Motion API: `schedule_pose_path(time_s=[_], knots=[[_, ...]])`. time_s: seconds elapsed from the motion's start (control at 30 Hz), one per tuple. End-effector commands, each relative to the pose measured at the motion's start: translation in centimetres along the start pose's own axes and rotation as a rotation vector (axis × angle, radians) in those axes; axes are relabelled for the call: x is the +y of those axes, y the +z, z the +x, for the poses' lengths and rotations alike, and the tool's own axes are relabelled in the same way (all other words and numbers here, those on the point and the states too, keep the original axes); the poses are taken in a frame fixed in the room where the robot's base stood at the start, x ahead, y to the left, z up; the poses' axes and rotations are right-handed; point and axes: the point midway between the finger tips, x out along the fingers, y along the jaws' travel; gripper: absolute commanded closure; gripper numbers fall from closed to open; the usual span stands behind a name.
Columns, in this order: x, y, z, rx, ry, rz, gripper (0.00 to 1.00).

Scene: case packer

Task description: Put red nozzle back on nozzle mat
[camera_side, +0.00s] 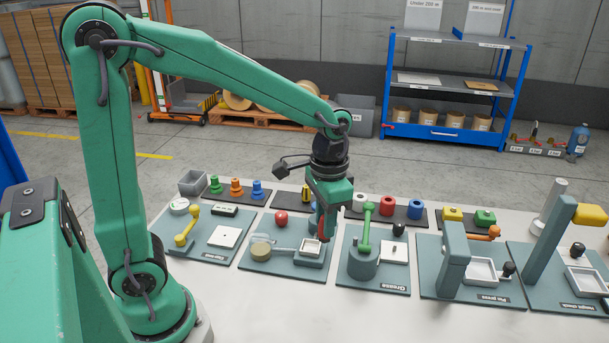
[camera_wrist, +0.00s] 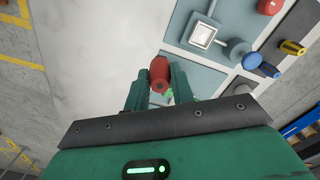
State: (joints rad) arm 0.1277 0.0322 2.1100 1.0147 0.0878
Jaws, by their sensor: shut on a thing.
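My gripper (camera_side: 322,226) hangs over the station with the small white tray, pointing down. It is shut on the red nozzle (camera_wrist: 159,75), which shows between the two fingers in the wrist view, its round end toward the camera. In the side view the nozzle (camera_side: 321,234) is a small red patch, mostly hidden by the fingers. A dark mat (camera_side: 285,200) behind the gripper, probably the nozzle mat, carries a yellow-and-black nozzle (camera_side: 306,191) and a blue nozzle (camera_side: 313,219), partly hidden by my gripper. Both also show at right in the wrist view.
A red knob (camera_side: 281,217) and a white tray (camera_side: 312,248) are close to my gripper. The green lever of the Grease station (camera_side: 366,228) stands upright to the right. Another dark mat (camera_side: 402,214) holds white, red and blue cylinders. The white table front (camera_side: 270,305) is clear.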

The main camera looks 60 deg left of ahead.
Motion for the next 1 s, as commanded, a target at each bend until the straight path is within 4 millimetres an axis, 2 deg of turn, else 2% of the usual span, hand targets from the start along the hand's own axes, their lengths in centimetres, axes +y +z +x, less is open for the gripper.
schedule_pose_path(time_s=[0.17, 0.4, 0.7, 0.8, 1.0], knots=[[-3.9, -2.1, 0.2, -0.001, 0.002, -0.135, 1.00], [-10.6, -4.4, 0.7, 0.001, 0.004, -0.345, 1.00], [-19.1, -5.2, 1.8, 0.000, 0.007, -0.582, 1.00], [-21.0, -5.1, 2.1, 0.001, 0.007, -0.635, 1.00], [-22.9, -5.0, 2.4, 0.002, 0.007, -0.684, 1.00]])
